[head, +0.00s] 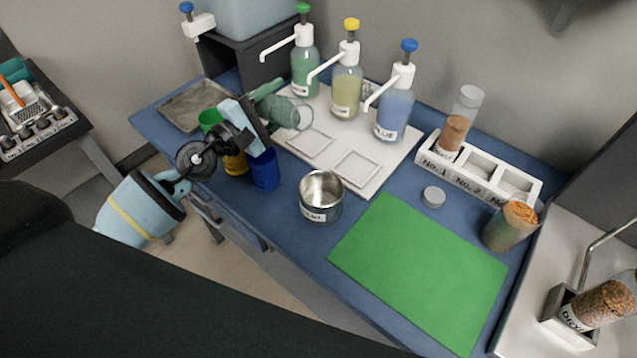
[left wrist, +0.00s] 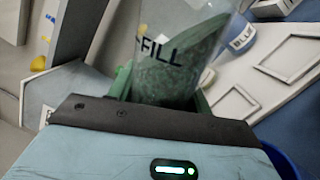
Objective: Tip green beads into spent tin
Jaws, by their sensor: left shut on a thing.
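My left gripper (head: 270,103) is shut on a clear jar (head: 291,114) above the back left of the blue table. The jar is tipped well over, with its open mouth toward the right. In the left wrist view the jar (left wrist: 185,30) shows the word FILL, and green beads (left wrist: 165,80) lie inside it in a slope. The spent tin (head: 321,197) is an open metal tin with a white label, too small to read surely. It stands upright on the table, below and right of the jar. It looks empty. My right gripper is not in view.
Green, yellow and blue pump bottles (head: 345,90) stand on a white tray (head: 378,165) behind. Green, yellow and blue cups (head: 264,170) stand left of the tin.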

